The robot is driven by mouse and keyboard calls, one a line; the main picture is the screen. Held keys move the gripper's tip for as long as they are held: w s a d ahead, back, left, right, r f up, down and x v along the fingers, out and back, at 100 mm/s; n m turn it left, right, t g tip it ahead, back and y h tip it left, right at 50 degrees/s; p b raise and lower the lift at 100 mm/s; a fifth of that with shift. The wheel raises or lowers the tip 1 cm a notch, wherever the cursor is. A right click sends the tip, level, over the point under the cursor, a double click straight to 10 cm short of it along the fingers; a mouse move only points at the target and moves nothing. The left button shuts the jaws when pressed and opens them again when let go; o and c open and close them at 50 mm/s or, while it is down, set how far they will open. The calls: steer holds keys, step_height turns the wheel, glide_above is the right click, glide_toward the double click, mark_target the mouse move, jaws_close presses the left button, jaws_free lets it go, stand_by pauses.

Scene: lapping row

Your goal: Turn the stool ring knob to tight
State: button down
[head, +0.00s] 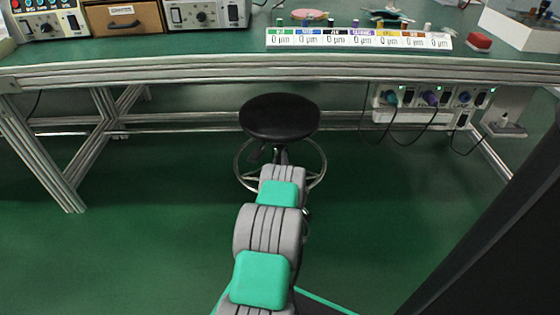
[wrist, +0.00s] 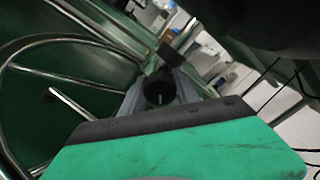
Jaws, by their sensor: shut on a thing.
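The stool has a round black seat (head: 280,117) and a chrome foot ring (head: 240,172) below it in the head view. In the wrist view the ring (wrist: 52,38) curves along the left, and the dark underside of the seat (wrist: 270,20) fills the upper right. A black ring knob (wrist: 158,92) sits in the middle of the wrist view. My gripper (wrist: 160,84) is shut on it, with a grey finger on either side. In the head view my own arm hides the knob and most of the gripper. I cannot read the knob's turn.
A long workbench (head: 190,70) with metal legs stands over and behind the stool. A power strip (head: 425,115) with plugs and hanging cables is under its right side. Instruments and a label strip (head: 355,39) are on top. Green floor is open to the left.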

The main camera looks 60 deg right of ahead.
steer(key=n, duration=0.3)
steer(key=shift+n, duration=0.4)
steer(key=n, duration=0.3)
steer(key=shift+n, duration=0.3)
steer(key=n, duration=0.3)
steer(key=shift+n, duration=0.3)
steer(key=n, duration=0.3)
steer(key=shift+n, duration=0.3)
steer(key=n, duration=0.3)
steer(key=shift+n, duration=0.3)
steer(key=n, duration=0.3)
steer(key=shift+n, duration=0.3)
steer(key=n, duration=0.6)
steer(key=shift+d+n, duration=0.1)
steer(key=shift+n, duration=0.2)
